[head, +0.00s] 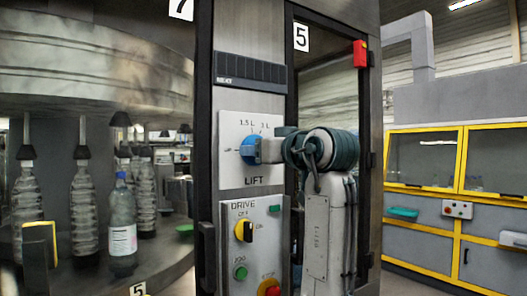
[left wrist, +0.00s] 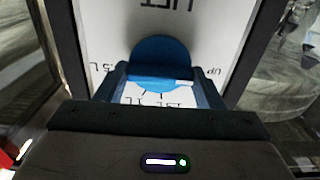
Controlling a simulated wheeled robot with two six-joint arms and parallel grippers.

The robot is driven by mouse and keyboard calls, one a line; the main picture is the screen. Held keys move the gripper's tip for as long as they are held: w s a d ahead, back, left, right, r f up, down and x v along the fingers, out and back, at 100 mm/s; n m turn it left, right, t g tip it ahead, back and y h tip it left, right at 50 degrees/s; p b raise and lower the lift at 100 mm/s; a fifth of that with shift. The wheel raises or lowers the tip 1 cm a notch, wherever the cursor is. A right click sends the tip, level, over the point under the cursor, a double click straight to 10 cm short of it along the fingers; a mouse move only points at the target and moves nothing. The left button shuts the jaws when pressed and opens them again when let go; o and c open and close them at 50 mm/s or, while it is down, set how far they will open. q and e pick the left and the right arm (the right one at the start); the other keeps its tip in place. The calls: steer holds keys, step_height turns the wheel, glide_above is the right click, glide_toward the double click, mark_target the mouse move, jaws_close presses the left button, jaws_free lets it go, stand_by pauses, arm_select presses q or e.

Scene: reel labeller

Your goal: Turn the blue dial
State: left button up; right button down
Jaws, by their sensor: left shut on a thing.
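The blue dial (head: 249,150) sits on the white LIFT panel (head: 233,125), with marks around it that include 1.5 L and 1 L. My left gripper (head: 263,150) reaches the dial from the right in the head view and is shut on it, hiding part of it. In the left wrist view the panel is upside down. There the dial (left wrist: 160,50) lies between the two fingers of my gripper (left wrist: 163,82), and a small white mark shows on its grip bar. My right gripper is in neither view.
Below is the DRIVE panel (head: 240,212) with a yellow-black switch (head: 243,231), a green button (head: 240,272) and a red knob (head: 269,287). Bottles (head: 122,225) stand in the machine at left. A dark door frame with a red part (head: 360,54) is at right.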

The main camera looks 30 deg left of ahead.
arm_select(q)
steer(key=o, duration=1)
steer(key=shift+c, duration=0.2)
steer(key=b+v, duration=0.3)
steer(key=v, duration=0.8)
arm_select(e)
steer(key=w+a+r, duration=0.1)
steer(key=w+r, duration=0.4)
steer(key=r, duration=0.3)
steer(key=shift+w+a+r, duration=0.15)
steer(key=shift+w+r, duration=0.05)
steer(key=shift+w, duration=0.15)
arm_select(q)
steer(key=shift+w+a+f, duration=0.1)
